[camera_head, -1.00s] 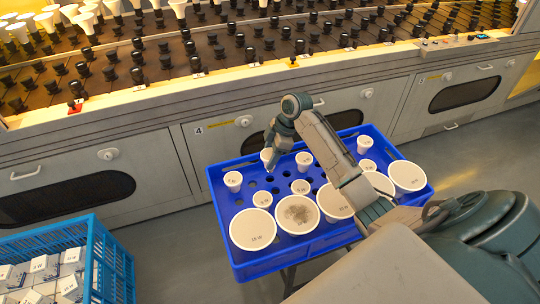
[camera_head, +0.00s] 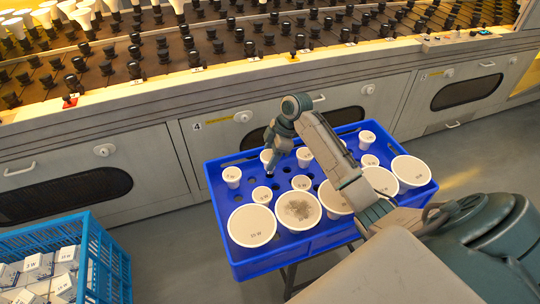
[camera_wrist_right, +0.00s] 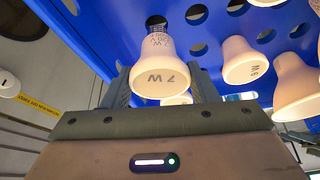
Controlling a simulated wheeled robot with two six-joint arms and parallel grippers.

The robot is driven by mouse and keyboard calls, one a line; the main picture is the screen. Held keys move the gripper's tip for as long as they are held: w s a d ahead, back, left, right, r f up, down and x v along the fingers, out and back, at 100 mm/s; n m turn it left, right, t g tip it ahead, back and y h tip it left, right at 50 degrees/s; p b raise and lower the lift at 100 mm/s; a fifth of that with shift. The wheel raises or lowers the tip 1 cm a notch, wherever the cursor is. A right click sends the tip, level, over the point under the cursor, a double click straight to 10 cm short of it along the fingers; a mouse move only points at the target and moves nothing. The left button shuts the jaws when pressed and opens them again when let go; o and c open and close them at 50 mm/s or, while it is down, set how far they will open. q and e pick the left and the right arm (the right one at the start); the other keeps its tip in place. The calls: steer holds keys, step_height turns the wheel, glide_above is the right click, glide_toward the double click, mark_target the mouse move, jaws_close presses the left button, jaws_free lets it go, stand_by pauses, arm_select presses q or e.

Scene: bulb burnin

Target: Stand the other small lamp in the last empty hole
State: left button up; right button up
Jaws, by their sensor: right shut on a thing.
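My right gripper (camera_head: 270,168) points down over the middle of the blue tray (camera_head: 213,190). In the right wrist view it is shut on a small white lamp marked 7 W (camera_wrist_right: 160,78), held between its two fingers (camera_wrist_right: 160,92). The lamp's face is toward the camera and its narrow end is at a dark hole in the tray. I cannot tell how far it sits in the hole. In the head view the fingers partly hide this spot. My left gripper is not in view.
Several small lamps (camera_head: 231,175) and a row of large lamps (camera_head: 252,225) stand in the tray, one with a dark speckled face (camera_head: 299,209). A blue crate of small boxes (camera_head: 85,262) is at lower left. A machine with rows of sockets (camera_head: 150,70) stands behind.

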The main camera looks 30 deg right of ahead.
steer(key=shift+f, duration=0.25)
steer(key=shift+f+b, duration=0.4)
steer(key=shift+f, duration=1.15)
steer(key=o, duration=1.1)
steer(key=shift+c, duration=0.2)
